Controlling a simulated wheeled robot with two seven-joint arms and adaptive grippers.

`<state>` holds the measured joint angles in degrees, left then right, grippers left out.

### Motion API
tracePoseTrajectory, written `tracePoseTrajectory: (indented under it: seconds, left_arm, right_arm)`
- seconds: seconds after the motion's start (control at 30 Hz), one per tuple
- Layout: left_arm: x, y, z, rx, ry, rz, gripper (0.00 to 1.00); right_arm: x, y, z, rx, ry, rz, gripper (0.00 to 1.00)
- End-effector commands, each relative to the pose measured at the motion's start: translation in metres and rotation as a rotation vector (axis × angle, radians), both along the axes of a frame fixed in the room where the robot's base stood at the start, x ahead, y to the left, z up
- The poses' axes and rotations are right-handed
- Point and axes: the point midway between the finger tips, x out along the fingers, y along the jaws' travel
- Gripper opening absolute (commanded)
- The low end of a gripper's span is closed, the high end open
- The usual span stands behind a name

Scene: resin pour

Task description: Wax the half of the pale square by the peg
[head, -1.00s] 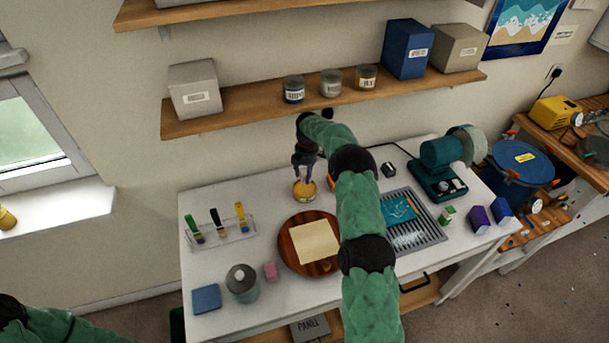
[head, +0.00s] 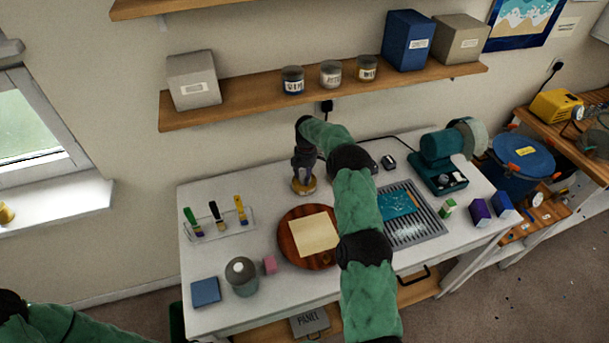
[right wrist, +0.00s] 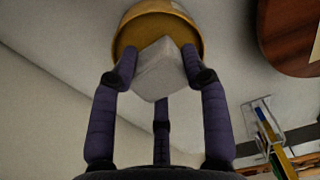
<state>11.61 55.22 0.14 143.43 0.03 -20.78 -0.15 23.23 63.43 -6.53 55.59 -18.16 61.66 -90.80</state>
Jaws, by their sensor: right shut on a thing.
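The pale square (head: 313,234) lies on a round brown wooden board (head: 287,248) in the middle of the white table. I cannot make out the peg clearly; my right arm covers the board's right edge. My right gripper (head: 303,172) is at a yellow tin (head: 304,188) behind the board. In the right wrist view its fingers are shut on a pale grey block (right wrist: 160,72), which overlaps the open mouth of the yellow tin (right wrist: 188,18). I cannot tell whether the block touches the tin's contents. My left gripper is out of view.
A rack of brushes (head: 222,226) stands left. A slatted tray (head: 418,226) with a teal piece lies right, near a green machine (head: 440,160). A shelf (head: 235,108) hangs above.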

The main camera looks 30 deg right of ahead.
Motion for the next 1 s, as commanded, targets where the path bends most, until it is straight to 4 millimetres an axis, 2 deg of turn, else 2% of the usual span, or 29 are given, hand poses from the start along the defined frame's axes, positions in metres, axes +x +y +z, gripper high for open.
tracePoseTrajectory:
  seconds: [1.0]
  left_arm:
    - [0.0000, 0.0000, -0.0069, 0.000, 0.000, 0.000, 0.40]
  right_arm:
    - [-0.0001, 0.0001, -0.0090, 0.000, 0.000, 0.000, 0.20]
